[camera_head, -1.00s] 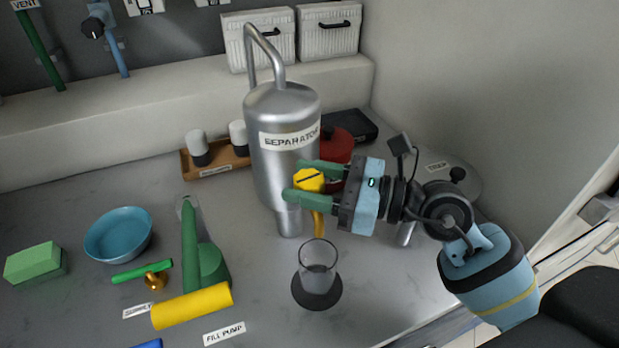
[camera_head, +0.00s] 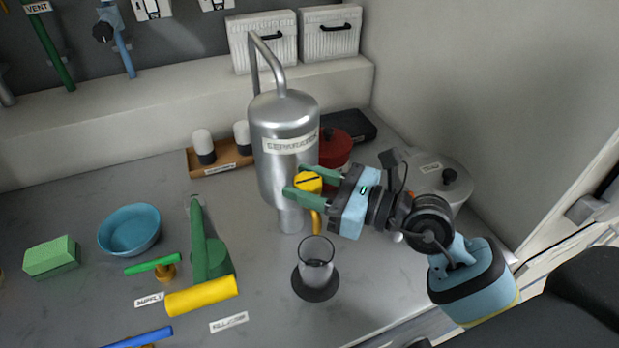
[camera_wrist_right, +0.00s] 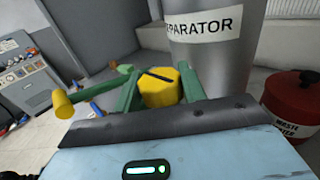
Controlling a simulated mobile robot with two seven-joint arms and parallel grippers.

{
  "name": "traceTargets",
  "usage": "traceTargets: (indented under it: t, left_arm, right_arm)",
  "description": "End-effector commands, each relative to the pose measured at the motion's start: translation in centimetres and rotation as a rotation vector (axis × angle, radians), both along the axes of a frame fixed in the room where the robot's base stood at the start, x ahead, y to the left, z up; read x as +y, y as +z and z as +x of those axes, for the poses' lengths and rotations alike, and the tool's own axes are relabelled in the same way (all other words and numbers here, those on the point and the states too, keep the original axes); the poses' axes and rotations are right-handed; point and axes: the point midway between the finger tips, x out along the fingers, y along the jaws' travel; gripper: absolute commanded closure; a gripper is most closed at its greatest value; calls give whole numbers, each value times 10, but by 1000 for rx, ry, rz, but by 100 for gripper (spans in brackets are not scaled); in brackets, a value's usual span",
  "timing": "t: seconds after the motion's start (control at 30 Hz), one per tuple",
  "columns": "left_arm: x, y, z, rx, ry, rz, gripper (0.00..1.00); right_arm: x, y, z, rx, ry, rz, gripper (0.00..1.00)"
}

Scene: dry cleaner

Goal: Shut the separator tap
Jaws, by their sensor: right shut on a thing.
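The separator (camera_head: 284,150) is a silver tank with a bent top pipe, standing on the grey counter. Its yellow tap knob (camera_head: 308,181) has a dark line across its face, and a yellow spout points down below it. My right gripper (camera_head: 304,182), with green fingers, is shut on the knob from the right. The right wrist view shows the knob (camera_wrist_right: 159,87) between both fingers, with its dark line running nearly across the picture, slightly tilted. A glass (camera_head: 316,262) with some contents stands on a dark round coaster (camera_head: 316,290) below the spout. My left gripper is not in view.
A green hand pump with a yellow handle (camera_head: 202,296), a blue bowl (camera_head: 130,230), a green block (camera_head: 51,257) and a small brass valve with a green lever (camera_head: 154,265) lie left. A red container (camera_head: 334,147) and a silver lidded pot (camera_head: 440,182) stand behind my right arm.

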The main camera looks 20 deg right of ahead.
Motion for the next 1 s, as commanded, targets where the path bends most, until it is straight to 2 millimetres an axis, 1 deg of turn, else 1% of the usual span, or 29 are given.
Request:
traceTargets:
  t: [0.17, 0.2, 0.23, 0.27, 0.5, 0.6, 0.67, 1.0]
  left_arm:
    - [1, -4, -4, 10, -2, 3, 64]
    - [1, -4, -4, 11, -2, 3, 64]
    - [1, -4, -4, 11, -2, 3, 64]
    - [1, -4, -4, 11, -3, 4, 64]
    - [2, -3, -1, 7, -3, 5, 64]
    - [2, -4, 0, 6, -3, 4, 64]
    - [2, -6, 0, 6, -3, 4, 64]
    - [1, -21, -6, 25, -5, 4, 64]
  right_arm:
    - [0, -1, 0, -1, 0, 1, 82]
    - [0, -1, 0, -1, 0, 1, 56]
    - [0, -1, 0, -1, 0, 1, 53]
    - [0, -1, 0, -1, 0, 1, 51]
    - [0, 0, 0, -1, 0, 0, 51]
    - [-4, -2, -3, -1, 0, -1, 51]
    - [-8, -3, -7, 1, -1, -1, 51]
    - [-46, -5, -43, 4, 0, -1, 51]
